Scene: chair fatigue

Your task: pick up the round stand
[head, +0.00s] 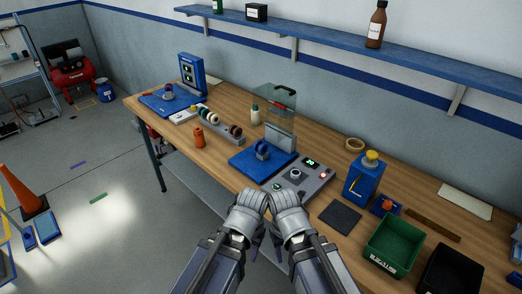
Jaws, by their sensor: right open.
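No thing shows clearly as the round stand. A tan ring (354,144) lies flat on the workbench (225,106) behind the blue bottle-like box, and is one round candidate. A blue ring-shaped part (262,150) stands on a blue plate (250,166) in the middle of the bench. I cannot tell which is meant. My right gripper (277,242) is at the bench's front edge, below the grey control box, open and apart from both rings. My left gripper (256,240) is close beside it. Its fingers are mostly hidden, so its opening is unclear.
A grey control box (312,180) with lit displays is just beyond my grippers. A blue box with a yellow knob (363,180), a dark pad (340,217) and a green bin (394,245) stand to the right.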

